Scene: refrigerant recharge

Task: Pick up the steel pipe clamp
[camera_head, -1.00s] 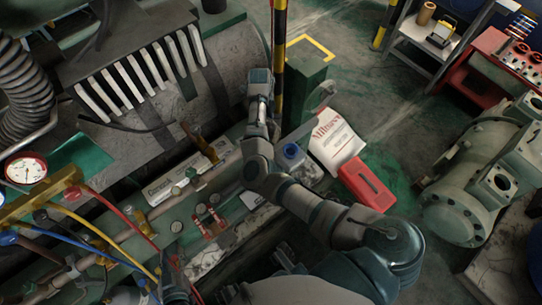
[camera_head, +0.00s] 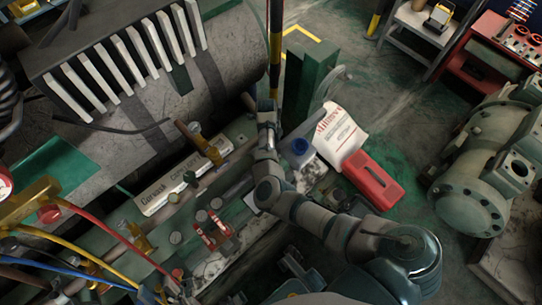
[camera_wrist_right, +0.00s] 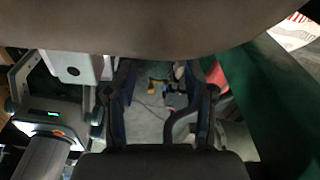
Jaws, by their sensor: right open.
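I cannot surely pick out the steel pipe clamp. A small red-and-steel fitting (camera_head: 215,232) sits on the green bench (camera_head: 128,262) in the head view, but I cannot tell if it is the clamp. My right arm reaches up from the lower right past the bench, its far end beside the striped pole. In the right wrist view my right gripper (camera_wrist_right: 160,105) is open, with only floor and distant small items visible between its fingers.
A yellow-black pole (camera_head: 276,50) and green post (camera_head: 311,80) stand near my right arm. Hoses (camera_head: 110,232) cross the lower left. A large pump (camera_head: 480,190) stands right.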

